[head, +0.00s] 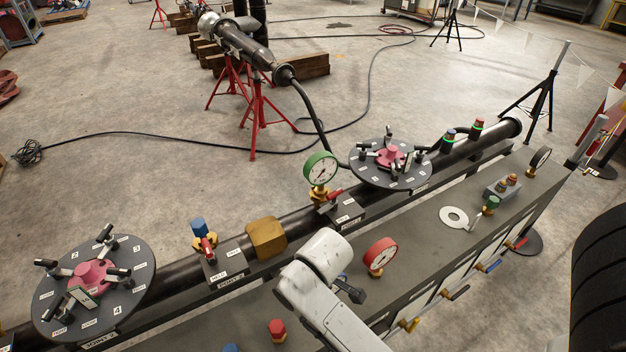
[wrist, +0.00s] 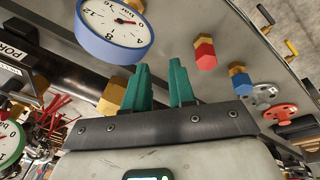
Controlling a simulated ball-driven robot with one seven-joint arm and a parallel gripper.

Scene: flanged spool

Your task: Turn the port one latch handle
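In the head view my white arm hides the gripper. A block marked PORT (wrist: 14,52) is at the wrist view's left edge; its number is unreadable.
A second port block (head: 345,211) with a green gauge (head: 320,170) stands farther along the pipe. Round flanges (head: 125,262) bear black-handled latches. A red gauge (head: 380,254) stands right of my arm.

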